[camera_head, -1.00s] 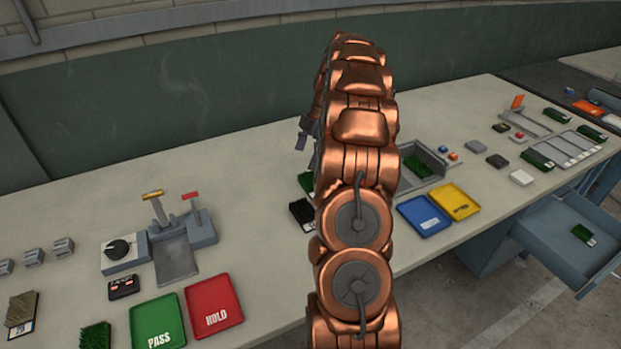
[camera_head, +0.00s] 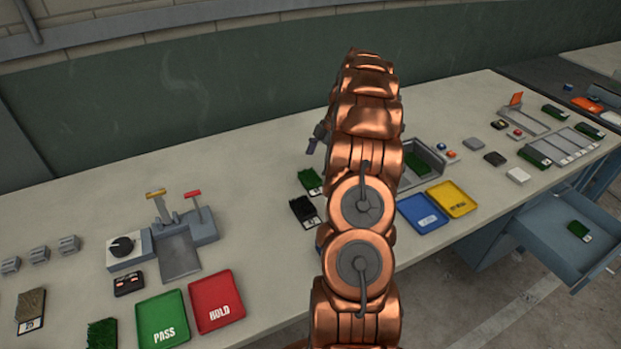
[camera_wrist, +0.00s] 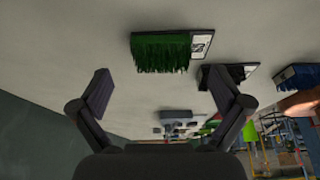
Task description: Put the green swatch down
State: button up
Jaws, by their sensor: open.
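The green swatch (camera_wrist: 165,50), with a white label at one end, lies on the pale worktop in the wrist view. In the head view a green swatch (camera_head: 310,180) lies just left of my arm, likely the same one. My gripper (camera_wrist: 160,80) is open, its fingers spread wide with nothing between them. The swatch is beyond the fingertips and apart from them. In the head view my arm hides most of the gripper.
A black swatch (camera_head: 304,211) lies close by the green one. A blue tray (camera_head: 422,213) and a yellow tray (camera_head: 452,199) are right of my arm. Green PASS (camera_head: 163,312) and red HOLD (camera_head: 217,290) trays are front left. An open drawer (camera_head: 560,243) juts out at right.

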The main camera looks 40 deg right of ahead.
aim_at(311, 175)
jog(key=p+x, duration=0.2)
jog(key=x, duration=0.1)
jog(key=shift+a+f, duration=0.1)
jog(key=shift+a, duration=0.4)
jog(key=shift+a+f, duration=0.15)
jog(key=shift+f, duration=0.3)
jog(key=shift+c, duration=0.2)
jog(key=c, duration=0.8)
jog(key=shift+w+r, duration=0.1)
jog(key=shift+r, duration=0.05)
